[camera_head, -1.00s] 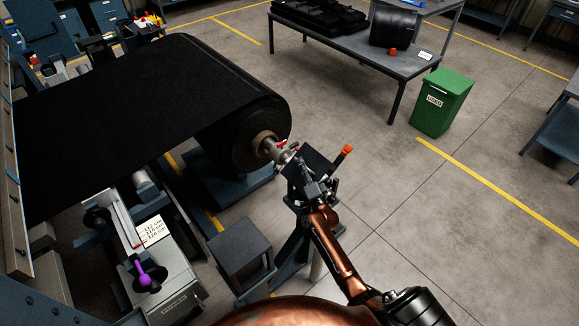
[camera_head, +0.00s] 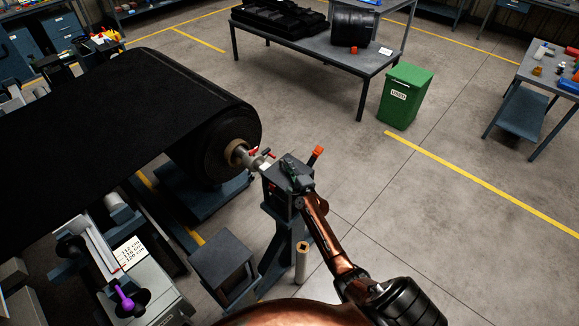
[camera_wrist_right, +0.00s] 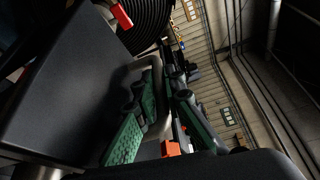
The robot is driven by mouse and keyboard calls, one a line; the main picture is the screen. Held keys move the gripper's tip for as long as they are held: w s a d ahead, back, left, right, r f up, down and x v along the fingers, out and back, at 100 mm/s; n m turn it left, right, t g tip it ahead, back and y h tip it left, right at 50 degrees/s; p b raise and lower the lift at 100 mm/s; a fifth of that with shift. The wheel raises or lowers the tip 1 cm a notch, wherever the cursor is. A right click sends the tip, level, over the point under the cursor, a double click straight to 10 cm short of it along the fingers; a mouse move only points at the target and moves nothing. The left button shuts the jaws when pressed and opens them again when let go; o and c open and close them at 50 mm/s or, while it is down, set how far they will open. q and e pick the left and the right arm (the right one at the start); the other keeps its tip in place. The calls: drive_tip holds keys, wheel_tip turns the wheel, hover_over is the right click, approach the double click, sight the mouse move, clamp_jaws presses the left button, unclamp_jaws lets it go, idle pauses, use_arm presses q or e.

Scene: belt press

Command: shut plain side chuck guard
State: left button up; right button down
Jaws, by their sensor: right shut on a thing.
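The chuck guard is a dark grey plate (camera_head: 287,184) on top of the blue stand at the near end of the black roll. In the right wrist view the plate (camera_wrist_right: 65,95) fills the left side, with a grey bar-like handle (camera_wrist_right: 158,92) beside it. My right gripper (camera_head: 291,171) is at the plate's top, and in the wrist view its green-padded fingers (camera_wrist_right: 160,115) are shut around the handle. The chuck (camera_head: 256,161) with red levers sits between roll core and guard, partly hidden. My left gripper is out of view.
The large black roll (camera_head: 222,150) lies left of the stand. An orange-tipped lever (camera_head: 318,152) sticks up behind the guard. A small dark stool-like block (camera_head: 222,258) stands in front.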

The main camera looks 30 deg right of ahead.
drive_tip(key=c, duration=2.3)
unclamp_jaws()
drive_tip(key=shift+r, duration=0.1)
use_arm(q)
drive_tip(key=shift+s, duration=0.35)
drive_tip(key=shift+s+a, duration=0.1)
use_arm(e)
drive_tip(key=shift+s, duration=0.15)
drive_tip(key=s+a, duration=0.2)
drive_tip(key=s, duration=0.9)
drive_tip(key=shift+s+r, duration=0.3)
drive_tip(key=shift+r, duration=0.05)
drive_tip(key=shift+d, duration=0.1)
